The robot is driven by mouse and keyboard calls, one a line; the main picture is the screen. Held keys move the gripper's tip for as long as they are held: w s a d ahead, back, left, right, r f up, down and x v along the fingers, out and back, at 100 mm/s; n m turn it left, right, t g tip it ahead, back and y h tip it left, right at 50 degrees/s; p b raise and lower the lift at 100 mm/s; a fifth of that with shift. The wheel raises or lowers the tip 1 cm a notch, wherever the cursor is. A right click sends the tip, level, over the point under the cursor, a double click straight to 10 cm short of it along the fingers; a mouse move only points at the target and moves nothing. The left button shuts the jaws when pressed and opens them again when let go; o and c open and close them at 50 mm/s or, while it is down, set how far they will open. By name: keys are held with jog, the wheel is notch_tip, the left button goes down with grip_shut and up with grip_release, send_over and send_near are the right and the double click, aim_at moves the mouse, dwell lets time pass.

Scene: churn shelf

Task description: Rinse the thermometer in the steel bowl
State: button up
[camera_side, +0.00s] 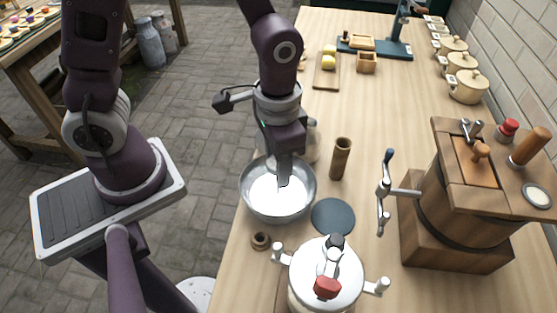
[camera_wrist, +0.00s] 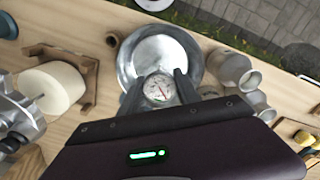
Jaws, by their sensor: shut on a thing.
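The steel bowl (camera_side: 251,203) stands near the table's left edge in the side view, with a bright, pale inside. It also shows in the wrist view (camera_wrist: 187,42). My gripper (camera_side: 284,178) points down over the bowl. In the wrist view its fingers (camera_wrist: 160,88) are shut on the thermometer (camera_wrist: 159,89), which has a round white dial. The dial sits between the fingertips, over the bowl's near part. The thermometer's stem is hidden, so I cannot tell whether it touches what is in the bowl.
A wooden cylinder (camera_side: 340,158) and a dark round disc (camera_side: 333,217) stand close to the bowl's right. A lidded metal vessel (camera_side: 326,275) is in front, with a small wooden ring (camera_side: 260,241) nearby. The wooden churn (camera_side: 459,200) stands right.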

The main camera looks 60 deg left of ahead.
jog(key=shift+r, duration=3.8)
notch_tip(320, 180, up, 4)
jog(key=shift+f, duration=0.1)
